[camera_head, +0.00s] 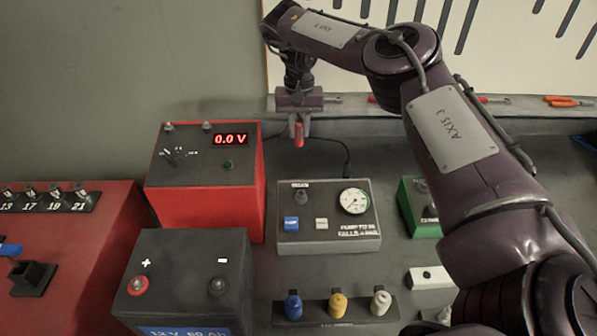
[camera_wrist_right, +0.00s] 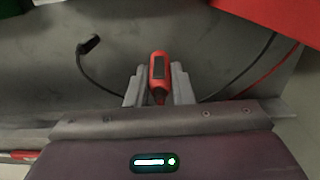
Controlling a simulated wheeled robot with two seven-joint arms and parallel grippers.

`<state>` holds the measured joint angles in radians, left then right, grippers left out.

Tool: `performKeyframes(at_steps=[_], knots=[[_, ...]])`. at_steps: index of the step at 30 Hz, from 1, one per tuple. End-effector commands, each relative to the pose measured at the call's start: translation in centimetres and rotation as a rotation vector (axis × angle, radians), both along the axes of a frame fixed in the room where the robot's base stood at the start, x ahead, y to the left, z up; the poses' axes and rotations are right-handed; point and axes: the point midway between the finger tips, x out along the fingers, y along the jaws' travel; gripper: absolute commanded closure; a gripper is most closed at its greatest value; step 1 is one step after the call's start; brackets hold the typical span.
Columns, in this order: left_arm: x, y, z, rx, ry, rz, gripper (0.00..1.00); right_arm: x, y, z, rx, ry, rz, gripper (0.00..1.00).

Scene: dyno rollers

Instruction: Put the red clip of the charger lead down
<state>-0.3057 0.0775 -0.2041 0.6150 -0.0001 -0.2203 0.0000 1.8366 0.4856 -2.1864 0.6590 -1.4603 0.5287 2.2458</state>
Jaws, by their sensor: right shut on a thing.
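The red clip (camera_head: 299,133) is held upright in my right gripper (camera_head: 299,122), above the back of the bench behind the grey gauge box. In the right wrist view the red clip (camera_wrist_right: 159,72) sits between the two grey fingers of my right gripper (camera_wrist_right: 159,88), which are shut on it. A red charger (camera_head: 204,195) with a 0.0 V display stands left of the clip. A red lead (camera_wrist_right: 268,70) and a black lead (camera_wrist_right: 240,83) run across the bench in the wrist view. A black clip (camera_wrist_right: 90,43) lies on the bench there. My left gripper is not in view.
A grey box with a gauge (camera_head: 328,238) stands in front of the clip. A black battery (camera_head: 185,250) is at front left, a green box (camera_head: 416,222) to the right. Several colored bottles stand in a rack (camera_head: 315,308). Bare bench surface shows around the black clip.

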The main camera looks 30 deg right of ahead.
Motion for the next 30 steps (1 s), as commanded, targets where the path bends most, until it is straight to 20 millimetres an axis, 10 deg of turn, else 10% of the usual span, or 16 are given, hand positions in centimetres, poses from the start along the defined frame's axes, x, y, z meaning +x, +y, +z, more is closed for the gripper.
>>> performKeyframes(at_steps=[9, 30], knots=[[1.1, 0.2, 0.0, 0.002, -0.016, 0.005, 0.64, -0.1, 0.0, -7.3, -0.002, 0.002, 0.001, 1.0], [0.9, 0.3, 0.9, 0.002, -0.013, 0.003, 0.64, 0.0, 0.0, -13.2, -0.001, -0.001, -0.001, 1.0]])
